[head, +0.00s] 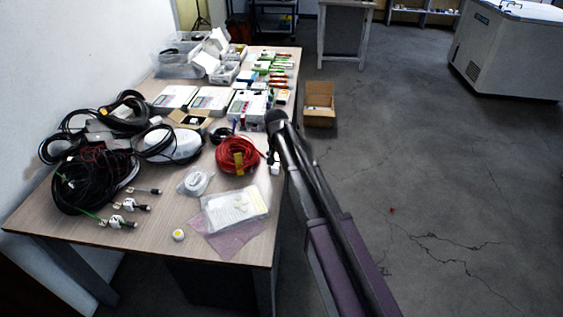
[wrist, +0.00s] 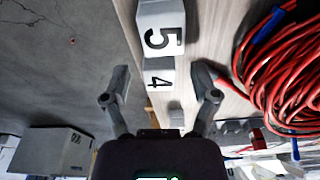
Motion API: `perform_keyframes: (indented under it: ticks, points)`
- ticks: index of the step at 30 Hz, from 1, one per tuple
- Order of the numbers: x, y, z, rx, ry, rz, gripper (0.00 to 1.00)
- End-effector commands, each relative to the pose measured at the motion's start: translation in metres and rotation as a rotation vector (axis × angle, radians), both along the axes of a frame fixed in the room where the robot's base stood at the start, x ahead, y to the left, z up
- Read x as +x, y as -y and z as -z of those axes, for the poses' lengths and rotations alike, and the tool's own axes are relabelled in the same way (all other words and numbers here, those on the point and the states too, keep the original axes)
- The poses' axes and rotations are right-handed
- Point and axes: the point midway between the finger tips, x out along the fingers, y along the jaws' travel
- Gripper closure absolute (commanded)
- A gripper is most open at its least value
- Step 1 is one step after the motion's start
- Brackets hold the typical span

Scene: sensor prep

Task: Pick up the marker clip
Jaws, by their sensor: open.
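In the wrist view, a white numbered marker piece showing "4" (wrist: 160,76) stands at the table's edge, in line with a larger white one showing "5" (wrist: 162,30). They look like marker clips; I cannot tell which one the task means. My gripper (wrist: 161,82) is open, its two dark fingers on either side of the "4" piece in the picture, with gaps on both sides. I cannot tell the remaining distance in depth. In the head view, my gripper (head: 271,157) hangs over the table's right edge, above a small white piece (head: 275,168).
A red cable coil (head: 237,156) lies close beside my gripper; it also shows in the wrist view (wrist: 285,75). The wooden table (head: 160,240) is crowded with black cables (head: 85,182), boxes and bags. A cardboard box (head: 319,117) stands beyond its right edge. Open floor lies right.

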Motion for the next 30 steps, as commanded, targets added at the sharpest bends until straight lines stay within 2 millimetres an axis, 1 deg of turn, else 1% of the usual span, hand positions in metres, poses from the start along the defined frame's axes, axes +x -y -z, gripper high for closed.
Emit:
perform_keyframes:
  ticks: [6,8,9,11,12,13,25,30]
  points:
    - [0.0001,0.0002,0.0,0.0,0.0,0.0,0.23]
    - [0.0001,0.0002,0.0,0.0,0.0,0.0,0.41]
    - [0.0001,0.0002,0.0,0.0,0.0,0.0,0.53]
    - [0.0,0.0003,0.0,0.0,0.0,0.0,0.7]
    - [0.0,0.0003,0.0,0.0,0.0,0.0,0.82]
    - [0.0001,0.0003,0.0,0.0,0.0,0.001,0.88]
    - [0.0002,0.0005,-0.0003,0.0,0.0,0.001,0.89]
    - [0.0002,0.0005,-0.004,0.0,0.0,0.001,0.89]
